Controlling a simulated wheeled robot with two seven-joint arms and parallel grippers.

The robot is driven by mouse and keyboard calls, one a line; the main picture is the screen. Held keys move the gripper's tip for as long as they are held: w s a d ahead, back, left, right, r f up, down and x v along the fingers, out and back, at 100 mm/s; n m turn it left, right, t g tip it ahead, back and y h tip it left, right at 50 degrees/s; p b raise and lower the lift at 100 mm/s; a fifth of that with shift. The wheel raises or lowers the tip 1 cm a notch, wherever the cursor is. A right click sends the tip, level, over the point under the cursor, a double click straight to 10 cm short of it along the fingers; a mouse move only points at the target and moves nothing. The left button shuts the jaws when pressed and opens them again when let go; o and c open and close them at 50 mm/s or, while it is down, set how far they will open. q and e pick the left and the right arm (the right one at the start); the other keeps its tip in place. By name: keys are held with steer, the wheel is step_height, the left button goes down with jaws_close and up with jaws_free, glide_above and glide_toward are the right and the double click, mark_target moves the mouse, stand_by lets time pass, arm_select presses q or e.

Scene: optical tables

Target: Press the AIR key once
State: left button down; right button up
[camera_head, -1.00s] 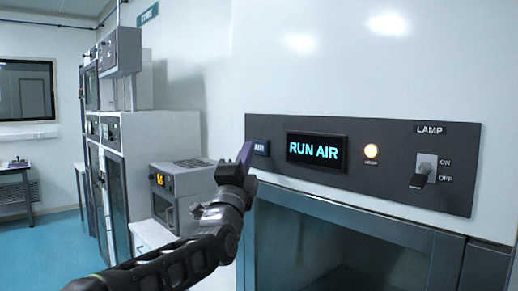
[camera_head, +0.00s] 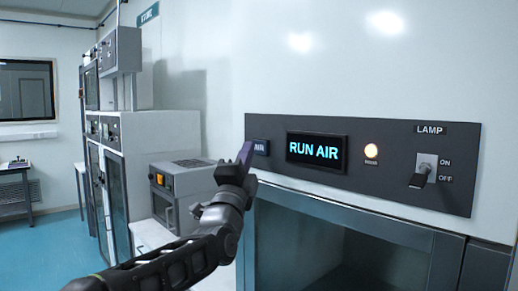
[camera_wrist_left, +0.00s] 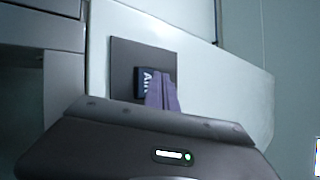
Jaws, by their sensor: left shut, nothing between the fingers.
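The AIR key (camera_head: 261,147) is a small dark key with pale lettering at the left end of the dark control panel (camera_head: 400,193). In the left wrist view the AIR key (camera_wrist_left: 140,82) shows just left of my fingertips. My left gripper (camera_head: 246,152) is shut and empty, its purple fingers at the panel's left end beside the key. In the left wrist view the left gripper (camera_wrist_left: 161,84) overlaps the key's right edge; I cannot tell whether it touches. The display (camera_head: 317,149) reads RUN AIR in cyan. My right gripper is not in view.
A lit round indicator (camera_head: 371,151) and a LAMP toggle switch (camera_head: 423,171) sit farther right on the panel. A glass sash (camera_head: 340,243) lies below. A grey benchtop instrument (camera_head: 186,190) and tall cabinets (camera_head: 118,190) stand to the left.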

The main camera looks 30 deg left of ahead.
arm_select(q)
steer(key=shift+w, duration=0.15)
stand_by(0.4)
steer(key=shift+w+d, duration=0.15)
steer(key=shift+w, duration=0.15)
steer(key=shift+w+d, duration=0.1)
steer(key=shift+w, duration=0.25)
stand_by(0.7)
stand_by(0.3)
steer(key=shift+s+a+b, duration=0.2)
steer(key=shift+s+b, duration=0.55)
steer(key=shift+s, duration=0.1)
steer(key=s+b, duration=0.1)
steer(key=s+a+b, duration=0.1)
steer(key=s, duration=0.1)
steer(key=s+b, duration=0.1)
steer(key=shift+s+a, duration=0.25)
steer(key=shift+s, duration=0.05)
